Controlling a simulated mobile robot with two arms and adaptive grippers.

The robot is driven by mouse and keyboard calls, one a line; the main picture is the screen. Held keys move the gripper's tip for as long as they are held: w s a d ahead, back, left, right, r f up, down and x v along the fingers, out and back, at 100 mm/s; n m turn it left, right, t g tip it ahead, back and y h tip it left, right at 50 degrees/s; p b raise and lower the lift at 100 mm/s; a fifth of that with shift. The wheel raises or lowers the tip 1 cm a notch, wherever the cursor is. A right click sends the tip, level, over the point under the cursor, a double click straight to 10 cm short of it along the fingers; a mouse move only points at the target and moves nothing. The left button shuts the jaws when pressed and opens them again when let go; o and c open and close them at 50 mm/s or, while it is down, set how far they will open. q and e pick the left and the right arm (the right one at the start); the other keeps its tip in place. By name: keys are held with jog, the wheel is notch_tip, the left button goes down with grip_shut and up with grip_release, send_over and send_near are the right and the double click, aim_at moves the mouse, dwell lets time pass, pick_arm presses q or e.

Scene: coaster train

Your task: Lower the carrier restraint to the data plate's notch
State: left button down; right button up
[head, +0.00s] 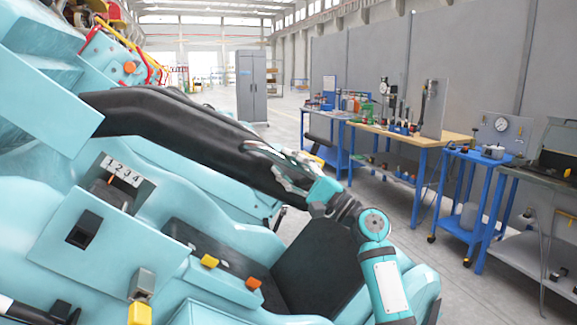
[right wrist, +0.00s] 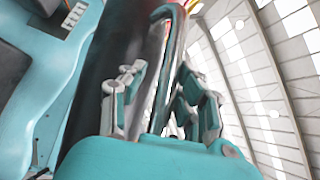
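The long black padded carrier restraint (head: 175,118) slants from the upper left of the head view down to the right, raised above the light blue seat. The data plate (head: 146,184), numbered 1 2 3 4, is on the car's side; an orange pointer (head: 111,180) sits below its left numbers. The plate also shows at the upper left of the right wrist view (right wrist: 74,15). My right gripper (head: 280,168) is at the restraint's lower end. In the right wrist view its fingers (right wrist: 160,75) stand apart on either side of a narrow bar. Firm contact is not visible. My left gripper is not in view.
The car body has a black seat pad (head: 318,262), a yellow button (head: 209,261) and an orange button (head: 253,283). Workbenches (head: 405,137) line the right wall. A grey cabinet (head: 251,85) stands behind. Open floor lies between car and benches.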

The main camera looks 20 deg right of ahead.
jog(key=shift+o, duration=1)
jog(key=shift+s+d+f, duration=0.1)
jog(key=shift+d+f, duration=0.05)
jog(key=v, duration=1.1)
jog(key=shift+s+d, duration=0.15)
jog(key=shift+s, duration=0.1)
jog(key=shift+f, duration=0.2)
